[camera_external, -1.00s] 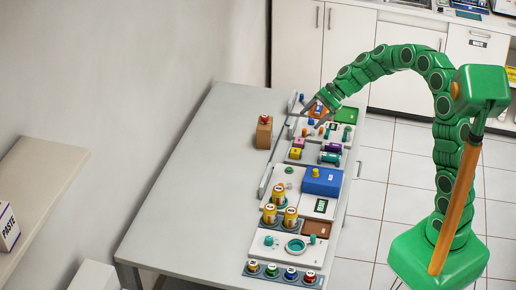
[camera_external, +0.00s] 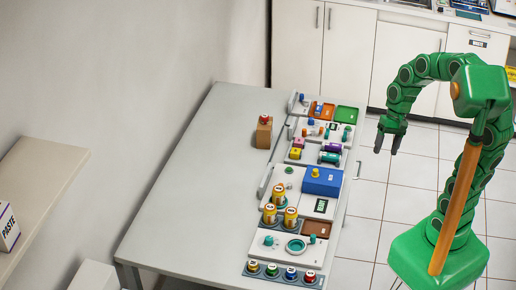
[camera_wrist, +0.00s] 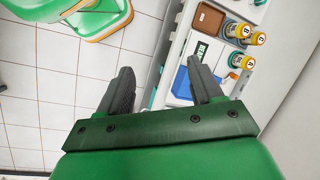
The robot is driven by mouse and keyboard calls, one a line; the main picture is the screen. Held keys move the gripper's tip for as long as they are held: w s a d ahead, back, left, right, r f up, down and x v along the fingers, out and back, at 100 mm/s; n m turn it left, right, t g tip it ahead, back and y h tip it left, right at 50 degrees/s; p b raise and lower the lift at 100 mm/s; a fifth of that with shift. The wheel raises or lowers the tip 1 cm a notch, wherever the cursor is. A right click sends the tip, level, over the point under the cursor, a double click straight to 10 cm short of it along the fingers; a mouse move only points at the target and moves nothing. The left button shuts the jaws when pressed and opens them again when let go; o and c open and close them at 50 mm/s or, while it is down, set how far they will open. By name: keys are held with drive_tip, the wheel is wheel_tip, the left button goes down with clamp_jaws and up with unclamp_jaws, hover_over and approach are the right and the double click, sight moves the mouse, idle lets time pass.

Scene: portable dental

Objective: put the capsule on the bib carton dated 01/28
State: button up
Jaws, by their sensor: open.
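My gripper (camera_external: 387,150) hangs over the floor, to the right of the table's right edge, with its fingers pointing down. In the wrist view its two dark fingers (camera_wrist: 160,68) stand apart with nothing between them. I cannot pick out the capsule for certain; small teal and purple rounded pieces (camera_external: 331,153) lie on the table's right side. No date is legible on any carton. A brown box (camera_external: 264,136) with a red-topped piece on it stands alone towards the table's far end. A blue box (camera_external: 321,182) carries a yellow piece on top.
The grey table (camera_external: 190,190) is bare on its left. Several yellow cans (camera_external: 290,217), a brown tray (camera_external: 316,229), a teal ring (camera_external: 296,246) and a row of jars (camera_external: 290,273) line its right side. An orange tray and a green tray (camera_external: 346,114) sit at the far end.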

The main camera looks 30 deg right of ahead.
drive_tip(key=s+d+f+n+h, duration=0.1)
drive_tip(key=s+d+n+h, duration=0.2)
drive_tip(key=s+d, duration=0.7)
drive_tip(key=s, duration=0.2)
drive_tip(key=shift+s+f+h, duration=0.2)
drive_tip(key=shift+s+h, duration=0.2)
idle(0.4)
